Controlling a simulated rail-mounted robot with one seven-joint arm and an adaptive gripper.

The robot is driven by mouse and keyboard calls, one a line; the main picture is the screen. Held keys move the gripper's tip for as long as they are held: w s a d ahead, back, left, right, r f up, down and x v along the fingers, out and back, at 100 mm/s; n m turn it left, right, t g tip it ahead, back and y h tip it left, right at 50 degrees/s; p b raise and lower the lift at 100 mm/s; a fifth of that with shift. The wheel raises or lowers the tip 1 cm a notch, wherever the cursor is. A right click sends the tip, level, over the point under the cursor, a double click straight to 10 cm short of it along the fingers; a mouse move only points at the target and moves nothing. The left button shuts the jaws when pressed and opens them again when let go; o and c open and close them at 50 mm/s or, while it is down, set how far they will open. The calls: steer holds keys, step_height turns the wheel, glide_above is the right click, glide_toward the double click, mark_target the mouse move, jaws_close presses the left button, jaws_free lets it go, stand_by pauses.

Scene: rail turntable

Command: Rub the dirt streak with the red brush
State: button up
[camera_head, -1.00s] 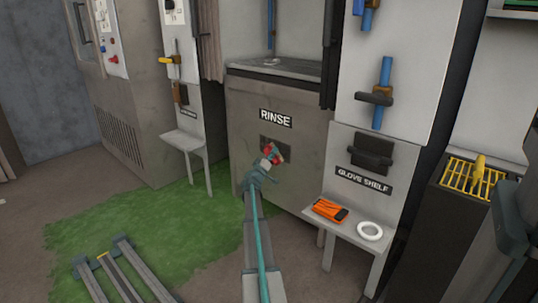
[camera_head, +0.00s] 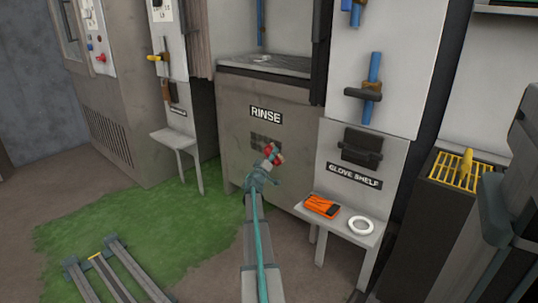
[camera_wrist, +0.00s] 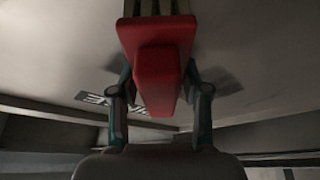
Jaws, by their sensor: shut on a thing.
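The dirt streak (camera_head: 264,141) is a dark patch on the grey front panel under the RINSE label. The red brush (camera_head: 277,159) is in front of the panel, by the lower right of the patch. I cannot tell whether the bristles touch the panel. The brush and gripper hide part of the panel.
The glove shelf (camera_head: 345,236) at right bears an orange item (camera_head: 321,206) and a white ring (camera_head: 361,225). A bin with a yellow grate (camera_head: 460,170) stands farther right. A small grey shelf (camera_head: 180,136) is at left, above green floor (camera_head: 100,225).

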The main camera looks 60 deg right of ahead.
mark_target(275, 142)
steer(key=shift+s+a, duration=0.15)
steer(key=shift+s, duration=0.7)
steer(key=shift+s+a, duration=0.1)
steer(key=shift+s, duration=0.75)
steer(key=shift+w+d+r, duration=0.1)
steer(key=shift+r, duration=0.9)
steer(key=shift+w+d, duration=0.45)
steer(key=shift+w, duration=2.95)
steer(key=shift+w+d, duration=0.45)
steer(key=shift+w, duration=3)
steer(key=shift+w+d, duration=0.45)
steer(key=shift+w, duration=2.95)
steer(key=shift+s+a+r, duration=0.1)
steer(key=shift+r, duration=0.9)
steer(key=shift+s+a, duration=0.15)
steer(key=shift+s, duration=1.6)
steer(key=shift+s+a, duration=0.15)
steer(key=shift+s, duration=1.6)
steer(key=shift+s+a, duration=0.2)
steer(key=shift+s, duration=0.75)
steer(key=shift+s+a, duration=0.2)
steer(key=shift+s, duration=0.8)
steer(key=shift+s+a, duration=0.2)
steer(key=shift+s, duration=0.75)
steer(key=shift+s+a, duration=0.15)
steer(key=shift+s, duration=2.05)
